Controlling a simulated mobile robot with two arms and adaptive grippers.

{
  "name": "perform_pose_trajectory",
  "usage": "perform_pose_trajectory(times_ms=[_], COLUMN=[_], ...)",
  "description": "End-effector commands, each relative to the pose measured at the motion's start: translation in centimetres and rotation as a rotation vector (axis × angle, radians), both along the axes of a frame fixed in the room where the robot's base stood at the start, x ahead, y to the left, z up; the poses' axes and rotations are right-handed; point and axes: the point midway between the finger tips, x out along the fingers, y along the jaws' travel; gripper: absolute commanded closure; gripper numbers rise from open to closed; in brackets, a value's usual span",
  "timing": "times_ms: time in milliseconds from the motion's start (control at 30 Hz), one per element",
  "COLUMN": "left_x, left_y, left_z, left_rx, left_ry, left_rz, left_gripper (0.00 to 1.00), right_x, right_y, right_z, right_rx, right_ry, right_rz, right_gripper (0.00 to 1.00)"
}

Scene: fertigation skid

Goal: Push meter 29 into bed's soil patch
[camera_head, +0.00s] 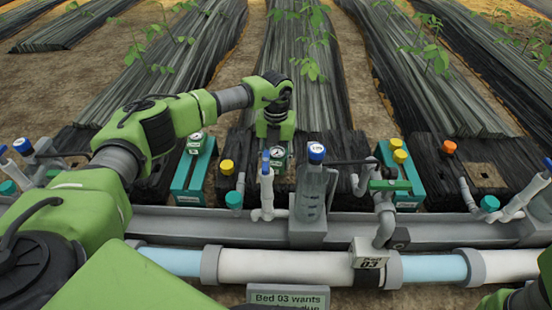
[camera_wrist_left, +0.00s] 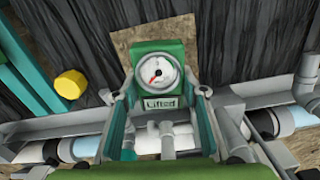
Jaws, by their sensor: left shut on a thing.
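A green meter with a round white dial (camera_head: 278,153) is held upright by my left gripper (camera_head: 275,135), over the black-covered middle bed (camera_head: 330,150). In the left wrist view the dial (camera_wrist_left: 159,72) has a red needle and a label reading "Lifted" (camera_wrist_left: 160,103); I can make out no number 29. The fingers of my left gripper (camera_wrist_left: 163,92) are shut on the meter's sides. The brown soil patch (camera_wrist_left: 122,50) shows behind and around the meter. The meter's lower end is hidden, so I cannot tell whether it touches the soil. My right gripper is out of view.
A teal stand (camera_head: 185,180) is left of the meter, another teal stand (camera_head: 408,180) to the right. A clear bottle with a blue cap (camera_head: 311,195), upright pipes and a yellow cap (camera_head: 227,167) crowd the front.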

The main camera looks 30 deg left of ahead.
Motion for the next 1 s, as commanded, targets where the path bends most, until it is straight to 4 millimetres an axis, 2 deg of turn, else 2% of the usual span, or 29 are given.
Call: perform_pose_trajectory(times_ms=[700,733,800,1000], left_x=[0.0,0.0,0.0,0.0], left_y=[0.0,0.0,0.0,0.0], left_z=[-2.3,-2.2,-2.2,-2.2], left_rx=[0.001,0.0,0.0,0.001], left_ry=[0.0,0.0,0.0,0.0], left_rz=[0.0,0.0,0.0,0.0], left_gripper=[0.84,0.58,0.41,0.41], right_x=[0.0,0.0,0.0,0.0], right_y=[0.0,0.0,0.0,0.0], right_z=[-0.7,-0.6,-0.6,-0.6], right_rx=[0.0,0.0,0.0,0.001], right_ry=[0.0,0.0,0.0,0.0], right_rz=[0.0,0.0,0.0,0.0], right_gripper=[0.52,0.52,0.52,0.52])
